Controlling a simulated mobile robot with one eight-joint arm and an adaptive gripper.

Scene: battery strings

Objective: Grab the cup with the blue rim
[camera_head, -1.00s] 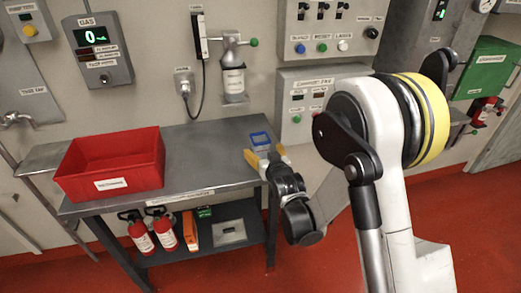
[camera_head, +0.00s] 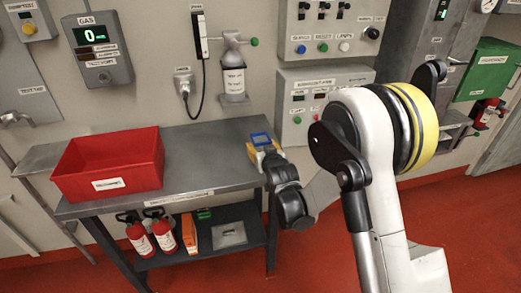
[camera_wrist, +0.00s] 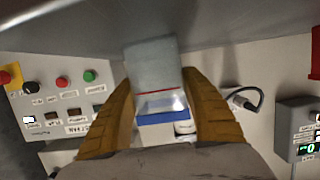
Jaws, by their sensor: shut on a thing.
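The cup with the blue rim (camera_head: 260,138) is at the right end of the grey table. In the wrist view its pale, square-looking body and blue rim (camera_wrist: 163,109) show upside down between two yellow fingers. My gripper (camera_head: 261,152) reaches the cup from the front right, and its fingers are shut on the cup's sides. In the wrist view my gripper (camera_wrist: 160,82) has one finger on each side of the cup. The cup looks upright in the head view. Whether its base touches the table cannot be told, as the gripper hides its lower part.
A red bin (camera_head: 110,165) stands on the left of the table (camera_head: 205,155). A dispenser (camera_head: 233,80) and control panels (camera_head: 325,85) are on the wall behind. Fire extinguishers (camera_head: 163,238) and boxes are on the lower shelf. The table between bin and cup is clear.

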